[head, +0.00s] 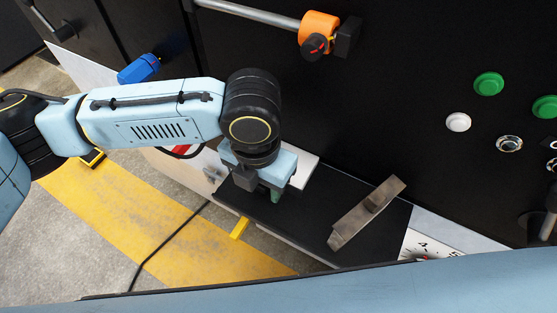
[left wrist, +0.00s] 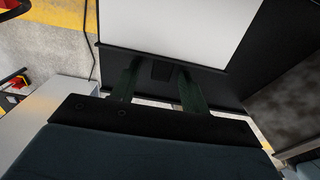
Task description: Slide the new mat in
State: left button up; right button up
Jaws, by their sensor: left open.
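A flat white panel with a dark front edge, which looks like the mat (left wrist: 180,28), lies on the black shelf. Its small black tab (left wrist: 161,71) sits between the two green fingers of my left gripper (left wrist: 158,78) in the left wrist view. In the head view the white panel (head: 307,168) shows only in part, behind my left gripper (head: 268,193), which hides the rest of it. My left gripper is open, with its fingers pointing down over the shelf's left end. I cannot tell whether a finger touches the tab. My right gripper is not in view.
A grey metal bracket (head: 367,213) lies on the black shelf (head: 310,215) to the right of the gripper. The black machine front (head: 400,110) rises behind, with an orange clamp (head: 318,33) and several buttons. A yellow tab (head: 239,228) is at the shelf's front edge.

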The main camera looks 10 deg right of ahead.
pick_arm(q)
grip_shut()
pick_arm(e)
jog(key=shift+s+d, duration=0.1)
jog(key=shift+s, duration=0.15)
